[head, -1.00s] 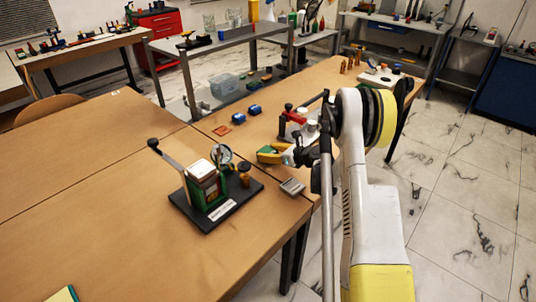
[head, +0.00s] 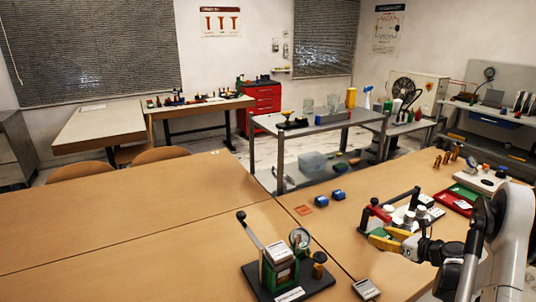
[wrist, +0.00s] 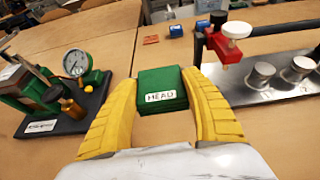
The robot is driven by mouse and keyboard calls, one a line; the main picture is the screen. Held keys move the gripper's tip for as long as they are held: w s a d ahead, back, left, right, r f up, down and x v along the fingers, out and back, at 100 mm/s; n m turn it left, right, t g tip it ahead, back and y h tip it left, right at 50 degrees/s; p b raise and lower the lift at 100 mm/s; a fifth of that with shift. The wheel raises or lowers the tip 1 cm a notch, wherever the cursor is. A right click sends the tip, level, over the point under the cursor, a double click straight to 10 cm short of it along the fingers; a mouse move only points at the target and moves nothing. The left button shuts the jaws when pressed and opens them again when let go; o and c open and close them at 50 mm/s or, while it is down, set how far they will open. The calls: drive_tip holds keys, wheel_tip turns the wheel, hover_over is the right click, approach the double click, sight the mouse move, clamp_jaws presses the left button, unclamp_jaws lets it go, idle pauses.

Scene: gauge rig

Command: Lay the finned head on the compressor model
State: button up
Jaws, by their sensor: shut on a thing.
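My gripper (wrist: 165,78) has yellow fingers, shut on the finned head (wrist: 161,92), a green block with a white label reading HEAD. The block sits between the fingers; its underside is hidden. In the head view my gripper (head: 386,240) is at the right, above the table. What looks like the compressor model (head: 284,268) stands left of it: a green body on a black base, with a lever, a round gauge and a brass part. It also shows at the left of the wrist view (wrist: 45,95), apart from the held head. Its plate label is too small to read.
A metal plate (wrist: 255,108) with short cylinders, a red clamp and a black bar lies right of my gripper. A small grey block (head: 366,289) lies near the table edge. Blue blocks (head: 329,197) and an orange piece (head: 303,210) lie farther back. The left table is largely clear.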

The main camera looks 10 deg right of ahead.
drive_tip(key=s+a+r, duration=0.1)
drive_tip(key=a+r, duration=0.4)
drive_tip(key=a, duration=0.4)
drive_tip(key=a+r, duration=0.5)
drive_tip(key=a, duration=0.4)
drive_tip(key=s+a+r, duration=0.3)
drive_tip(key=s+a, duration=0.1)
drive_tip(key=a, duration=0.2)
drive_tip(key=s+a+r, duration=0.3)
drive_tip(key=s+a, duration=0.2)
drive_tip(key=a, duration=0.1)
hover_over(280, 251)
wheel_tip(280, 251, down, 4)
wheel_tip(280, 251, down, 7)
drive_tip(key=b, duration=0.5)
drive_tip(key=shift+w+r, duration=0.1)
drive_tip(key=shift+f+b, duration=0.55)
drive_tip(key=shift+b, duration=0.05)
drive_tip(key=o, duration=1.4)
drive_tip(key=v, duration=1.2)
